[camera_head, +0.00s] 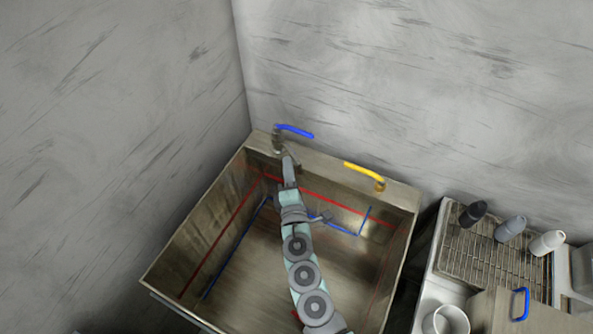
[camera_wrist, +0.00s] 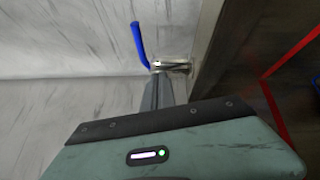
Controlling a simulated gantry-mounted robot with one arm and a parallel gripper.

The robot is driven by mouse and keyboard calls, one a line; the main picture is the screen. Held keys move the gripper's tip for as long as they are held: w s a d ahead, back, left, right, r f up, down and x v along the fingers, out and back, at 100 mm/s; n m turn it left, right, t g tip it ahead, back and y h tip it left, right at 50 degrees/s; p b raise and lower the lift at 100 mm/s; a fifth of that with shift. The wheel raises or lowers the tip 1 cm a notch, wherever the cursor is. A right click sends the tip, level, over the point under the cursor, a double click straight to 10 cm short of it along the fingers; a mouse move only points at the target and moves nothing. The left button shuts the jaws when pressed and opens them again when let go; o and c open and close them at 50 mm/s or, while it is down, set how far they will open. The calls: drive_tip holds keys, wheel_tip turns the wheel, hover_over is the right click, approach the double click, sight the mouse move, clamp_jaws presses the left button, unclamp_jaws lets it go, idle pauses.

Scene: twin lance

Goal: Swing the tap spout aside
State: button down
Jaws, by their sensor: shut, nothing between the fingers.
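A basin (camera_head: 215,215) has two tap spouts on its back ledge. The blue spout (camera_head: 295,131) is at the back left corner, by a grey base, and points right. The yellow spout (camera_head: 363,171) is further right. My gripper (camera_head: 287,158) is shut and empty, with its tips close to the blue spout's base. In the wrist view, the gripper (camera_wrist: 157,80) reaches up towards the foot of the blue spout (camera_wrist: 140,46), beside a metal fitting (camera_wrist: 175,66). I cannot tell whether the tips touch the spout or its base.
Grey walls (camera_head: 420,80) meet behind the basin's back left corner, close to the blue spout. Red and blue lines mark the basin's inside. To the right stand a rack (camera_head: 475,257) with several bottles, a board with a blue handle (camera_head: 521,304) and a white cup (camera_head: 450,320).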

drive_tip(key=shift+w+d, duration=0.2)
drive_tip(key=shift+d, duration=0.55)
